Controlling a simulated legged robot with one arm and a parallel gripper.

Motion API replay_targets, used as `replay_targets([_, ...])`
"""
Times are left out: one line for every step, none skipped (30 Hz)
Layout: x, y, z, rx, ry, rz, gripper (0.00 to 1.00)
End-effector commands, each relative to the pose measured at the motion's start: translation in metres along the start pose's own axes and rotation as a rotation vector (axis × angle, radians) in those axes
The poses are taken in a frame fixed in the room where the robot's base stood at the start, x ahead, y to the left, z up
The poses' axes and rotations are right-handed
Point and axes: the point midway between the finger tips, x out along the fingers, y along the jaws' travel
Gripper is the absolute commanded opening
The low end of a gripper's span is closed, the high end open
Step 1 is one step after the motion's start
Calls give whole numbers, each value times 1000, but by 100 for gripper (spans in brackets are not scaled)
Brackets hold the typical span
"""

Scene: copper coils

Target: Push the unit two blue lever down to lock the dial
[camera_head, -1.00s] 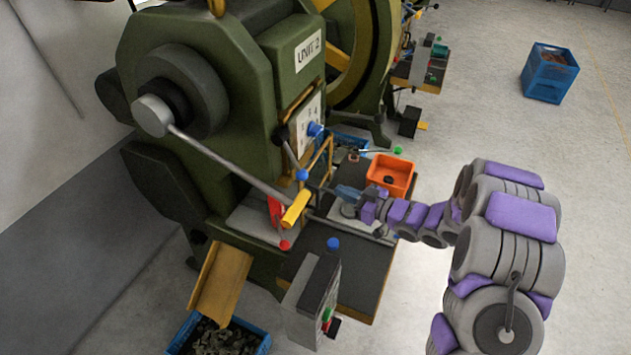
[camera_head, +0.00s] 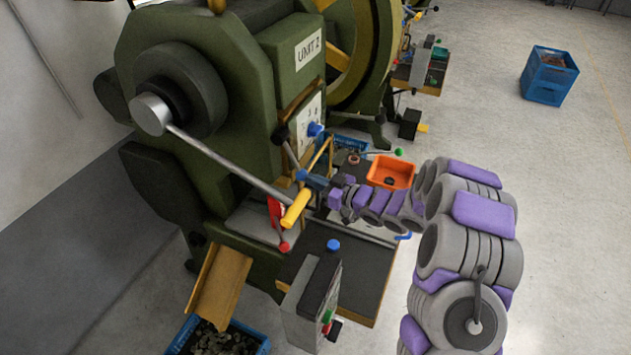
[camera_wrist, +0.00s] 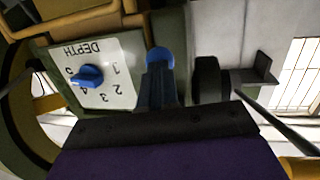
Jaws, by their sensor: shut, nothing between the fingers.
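The green press labelled UNIT 2 (camera_head: 308,50) stands at left centre. Its white dial plate (camera_head: 305,120) has a blue knob (camera_head: 315,130). In the wrist view the DEPTH plate (camera_wrist: 118,60) is upside down, its blue pointer (camera_wrist: 88,76) near the 4 and 5. The lever's blue ball (camera_head: 301,174) hangs low beside the plate, its rod slanting up to a dark pivot. My gripper (camera_head: 320,181) is shut and empty, its tip at the ball's right side. In the wrist view the ball (camera_wrist: 160,55) shows just past my fingertips (camera_wrist: 158,72); contact cannot be told.
A yellow-handled bar (camera_head: 296,208) and a red lever (camera_head: 276,212) are just below the ball. An orange bin (camera_head: 391,172) sits on the bench to the right. A grey control box (camera_head: 312,300) stands in front. Open floor lies to the right.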

Motion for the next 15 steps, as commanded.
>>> replay_targets([0, 0, 0, 0, 0, 0, 0])
replay_targets([0, 0, 0, 0, 0, 0, 0])
replay_targets([0, 0, 0, 0, 0, 0, 0])
replay_targets([0, 0, 0, 0, 0, 0, 0])
replay_targets([0, 0, 0, 0, 1, 0, 0])
replay_targets([0, 0, 1, 1, 4, 0, 0])
replay_targets([1, 0, 2, 2, 8, -1, 0])
replay_targets([2, -1, 3, 4, 14, -2, 0])
replay_targets([4, -1, 5, 7, 25, -2, 0])
replay_targets([6, -1, 6, 10, 36, -2, 0])
replay_targets([8, -2, 8, 13, 50, -3, 0])
replay_targets([11, -2, 9, 17, 73, -4, 0])
replay_targets([13, -3, 11, 21, 89, -4, 0])
replay_targets([16, -3, 13, 24, 104, -3, 0])
replay_targets([18, -4, 14, 28, 127, -3, 0])
